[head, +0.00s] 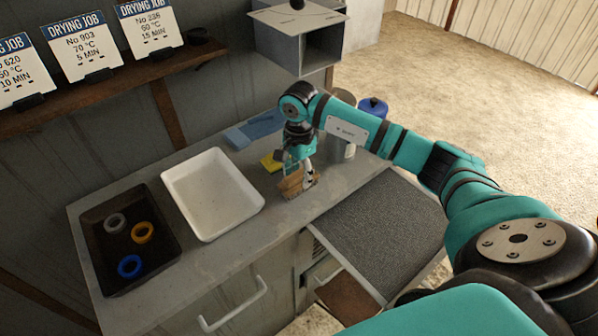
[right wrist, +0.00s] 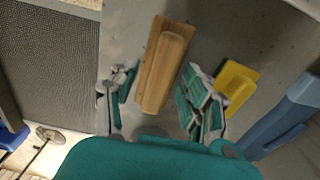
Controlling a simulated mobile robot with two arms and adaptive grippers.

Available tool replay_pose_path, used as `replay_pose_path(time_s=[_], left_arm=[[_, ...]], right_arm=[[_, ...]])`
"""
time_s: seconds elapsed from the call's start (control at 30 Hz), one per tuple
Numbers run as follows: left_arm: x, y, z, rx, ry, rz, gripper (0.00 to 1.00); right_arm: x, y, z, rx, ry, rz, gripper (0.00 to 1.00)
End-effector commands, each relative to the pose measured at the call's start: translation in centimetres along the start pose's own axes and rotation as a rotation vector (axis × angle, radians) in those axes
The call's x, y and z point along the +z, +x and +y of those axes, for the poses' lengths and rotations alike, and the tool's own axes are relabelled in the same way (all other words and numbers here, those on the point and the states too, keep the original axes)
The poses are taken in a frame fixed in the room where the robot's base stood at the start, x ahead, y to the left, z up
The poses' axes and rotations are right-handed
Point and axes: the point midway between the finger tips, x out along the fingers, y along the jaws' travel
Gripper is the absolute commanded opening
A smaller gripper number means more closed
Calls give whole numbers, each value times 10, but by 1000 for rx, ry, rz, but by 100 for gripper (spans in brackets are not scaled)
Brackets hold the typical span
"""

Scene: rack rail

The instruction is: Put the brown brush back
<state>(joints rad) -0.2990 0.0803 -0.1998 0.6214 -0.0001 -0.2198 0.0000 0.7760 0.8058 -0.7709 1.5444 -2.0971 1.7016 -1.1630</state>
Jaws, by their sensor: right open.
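The brown brush (right wrist: 165,65) lies on the grey counter, a wooden block with a raised handle. In the right wrist view it sits between the open fingers of my right gripper (right wrist: 160,105), with a visible gap to the left finger. In the head view the brush (head: 291,184) is partly hidden by my right gripper (head: 298,178), which points down over it. I cannot tell whether the fingers touch it. My left gripper is not in view.
A yellow sponge or brush (right wrist: 236,84) and a blue cloth-like item (right wrist: 285,120) lie close by. A white tray (head: 190,222) and a black tray (head: 108,275) with coloured rings stand left. A dark grey mat (head: 385,235) lies right. A grey box (head: 300,40) hangs behind.

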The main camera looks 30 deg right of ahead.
Motion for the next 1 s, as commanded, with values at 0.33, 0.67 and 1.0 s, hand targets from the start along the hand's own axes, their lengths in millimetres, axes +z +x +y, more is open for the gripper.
replay_pose_path(time_s=[0.33,0.67,1.0], left_arm=[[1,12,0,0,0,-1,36],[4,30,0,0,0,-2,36],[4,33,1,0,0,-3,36]], right_arm=[[0,-34,-2,-7,-1,1,47],[0,-102,-1,-5,0,1,47],[0,-123,0,1,0,0,47]])
